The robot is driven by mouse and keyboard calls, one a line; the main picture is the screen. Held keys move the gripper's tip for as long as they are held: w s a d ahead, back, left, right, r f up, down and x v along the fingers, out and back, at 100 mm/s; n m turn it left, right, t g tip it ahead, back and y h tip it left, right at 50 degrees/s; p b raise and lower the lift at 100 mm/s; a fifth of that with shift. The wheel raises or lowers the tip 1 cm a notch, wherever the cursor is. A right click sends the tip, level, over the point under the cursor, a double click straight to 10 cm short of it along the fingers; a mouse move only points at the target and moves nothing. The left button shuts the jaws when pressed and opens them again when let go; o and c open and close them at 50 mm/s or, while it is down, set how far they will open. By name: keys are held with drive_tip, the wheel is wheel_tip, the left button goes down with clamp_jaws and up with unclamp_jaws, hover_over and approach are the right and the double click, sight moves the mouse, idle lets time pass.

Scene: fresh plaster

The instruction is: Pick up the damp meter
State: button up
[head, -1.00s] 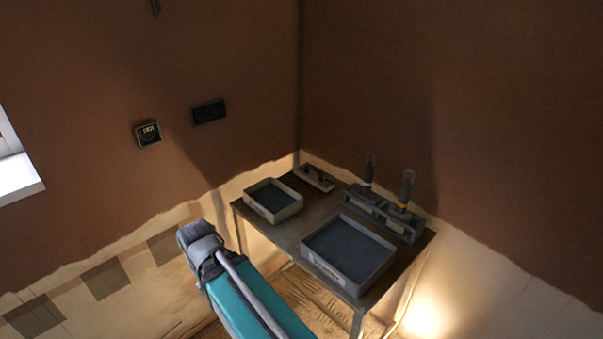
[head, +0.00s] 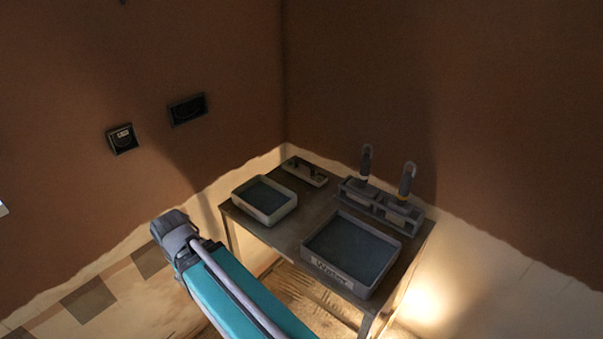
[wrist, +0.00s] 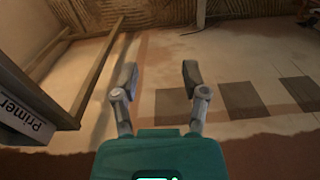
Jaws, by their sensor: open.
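I cannot clearly pick out the damp meter by its look. Two upright tools with dark, hook-topped handles stand in a grey rack (head: 382,208) at the back right of the table: a left tool (head: 366,163) and a right tool (head: 407,180) with a yellow band. Their lower parts are hidden in the rack. My gripper (wrist: 160,78) is open and empty in the wrist view, with bare floor and dark squares beyond its fingers. In the head view my arm is left of the table, well apart from the rack, and my fingers do not show.
The table (head: 312,212) also holds a large tray marked Water (head: 335,272), a smaller tray (head: 264,213) and a float-like tool (head: 305,171). Two dark boxes (head: 122,139) (head: 187,109) are on the wall.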

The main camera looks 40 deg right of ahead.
drive_tip(key=shift+o, duration=0.8)
drive_tip(key=shift+w+d, duration=0.1)
drive_tip(key=n+h+p, duration=0.1)
drive_tip(key=h+p, duration=0.6)
drive_tip(key=p, duration=0.1)
approach(305, 162)
drive_tip(key=v, duration=0.3)
drive_tip(key=shift+s+d+t, duration=0.25)
drive_tip(key=shift+s+t, duration=0.05)
drive_tip(key=shift+b+x, duration=3.5)
drive_tip(key=shift+x, duration=0.8)
